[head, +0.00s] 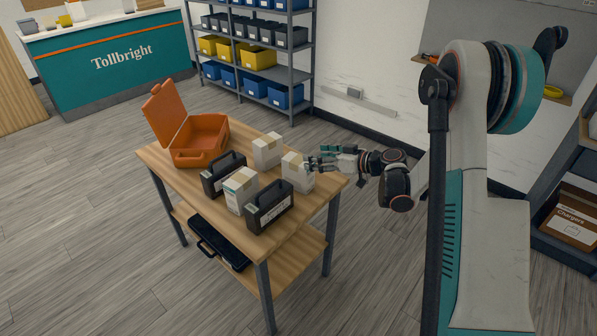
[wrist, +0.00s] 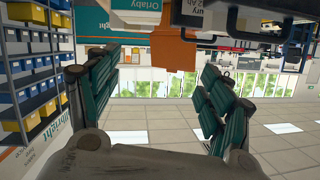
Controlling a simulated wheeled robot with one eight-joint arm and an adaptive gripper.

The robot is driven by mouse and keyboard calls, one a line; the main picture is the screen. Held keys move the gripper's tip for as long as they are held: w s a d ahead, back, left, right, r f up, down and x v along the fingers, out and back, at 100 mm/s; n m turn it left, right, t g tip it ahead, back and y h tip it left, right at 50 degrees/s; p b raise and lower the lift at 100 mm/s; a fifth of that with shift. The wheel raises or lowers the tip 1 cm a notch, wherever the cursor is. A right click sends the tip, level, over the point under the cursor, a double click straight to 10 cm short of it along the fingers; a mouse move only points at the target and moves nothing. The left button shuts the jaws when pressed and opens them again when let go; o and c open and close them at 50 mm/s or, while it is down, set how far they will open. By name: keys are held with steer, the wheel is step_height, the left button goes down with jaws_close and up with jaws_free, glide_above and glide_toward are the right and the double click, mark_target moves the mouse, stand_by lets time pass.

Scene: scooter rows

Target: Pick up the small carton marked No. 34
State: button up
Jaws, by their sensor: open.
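Three small pale cartons stand on the wooden table (head: 205,208): one at the back (head: 267,151), one at the right (head: 296,173) and one at the front left with a teal-edged label (head: 240,191). No number is readable on them, so I cannot tell which is No. 34. My gripper (head: 314,162) is at the table's right end, close beside the right carton; touching or apart I cannot tell. In the wrist view my gripper (wrist: 160,65) has its teal fingers spread wide, with nothing held between them.
Two black cases (head: 224,174) (head: 269,207) stand among the cartons. An open orange case (head: 202,140) is at the table's back left. A dark flat case (head: 222,248) lies on the lower shelf. Racks with bins (head: 257,57) stand behind.

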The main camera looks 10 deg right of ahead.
mark_target(299, 160)
steer(key=d+f+n+t+y, duration=0.1)
steer(key=d+f+t+y, duration=0.1)
steer(key=d+f, duration=0.45)
steer(key=shift+n+t, duration=0.4)
steer(key=shift+s+a+f+b+x, duration=0.25)
steer(key=shift+b+x, duration=0.4)
steer(key=shift+x, duration=1.65)
steer(key=shift+s+a+f+b+x, duration=0.25)
steer(key=shift+f+b+x, duration=0.25)
steer(key=shift+x, duration=1.8)
steer(key=shift+s+a+f+b+x, duration=0.2)
steer(key=shift+b+x, duration=0.55)
steer(key=shift+x, duration=1.55)
steer(key=shift+w+a+r, duration=0.1)
steer(key=shift+w+a, duration=0.1)
steer(key=shift+w, duration=0.1)
steer(key=c, duration=1.7)
